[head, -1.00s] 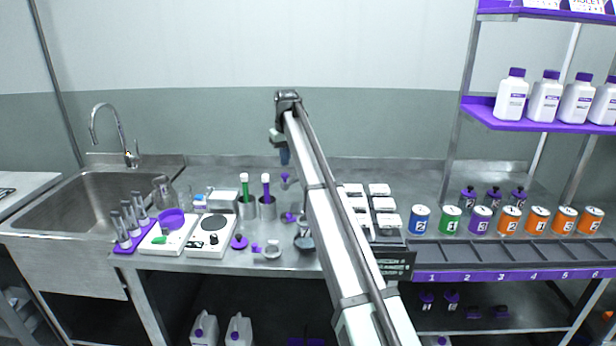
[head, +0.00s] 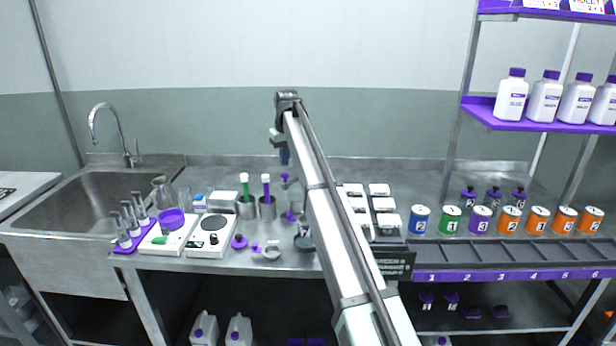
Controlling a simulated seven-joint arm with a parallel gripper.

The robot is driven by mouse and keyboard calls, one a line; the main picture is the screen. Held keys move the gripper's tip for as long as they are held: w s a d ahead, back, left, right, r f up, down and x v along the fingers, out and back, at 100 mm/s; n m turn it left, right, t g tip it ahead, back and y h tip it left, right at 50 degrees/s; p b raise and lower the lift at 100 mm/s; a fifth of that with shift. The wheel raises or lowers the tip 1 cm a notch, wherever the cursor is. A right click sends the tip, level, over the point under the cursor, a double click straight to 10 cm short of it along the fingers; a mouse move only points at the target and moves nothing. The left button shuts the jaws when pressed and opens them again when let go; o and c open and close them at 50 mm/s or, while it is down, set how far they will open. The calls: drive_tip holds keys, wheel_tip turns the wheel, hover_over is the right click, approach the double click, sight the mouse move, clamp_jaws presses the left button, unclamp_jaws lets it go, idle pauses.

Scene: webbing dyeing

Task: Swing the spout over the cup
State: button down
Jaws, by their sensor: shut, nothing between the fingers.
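My arm reaches up across the middle of the head view and bends down at its far end. My gripper (head: 285,160) is small and dark there, partly behind my arm. It is shut and holds nothing that I can see. Just below it is a small purple fitting (head: 286,178), with another purple part (head: 291,217) lower down; I cannot tell for sure which is the spout. A small pale round cup-like piece (head: 272,253) sits at the bench's front edge. A dark round object (head: 304,241) is partly hidden by my arm.
Left of the gripper stand two metal pots (head: 247,208) with green and purple handles. A white hotplate (head: 212,236), a purple bowl (head: 171,218) and a sink (head: 75,195) are further left. White boxes (head: 383,204) and numbered cans (head: 419,219) stand right of my arm.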

sight(284, 177)
drive_tip(key=shift+f, duration=0.15)
drive_tip(key=shift+f, duration=1.7)
drive_tip(key=shift+s, duration=0.15)
drive_tip(key=shift+s, duration=1.1)
drive_tip(key=shift+s, duration=1.05)
drive_tip(key=shift+d, duration=0.1)
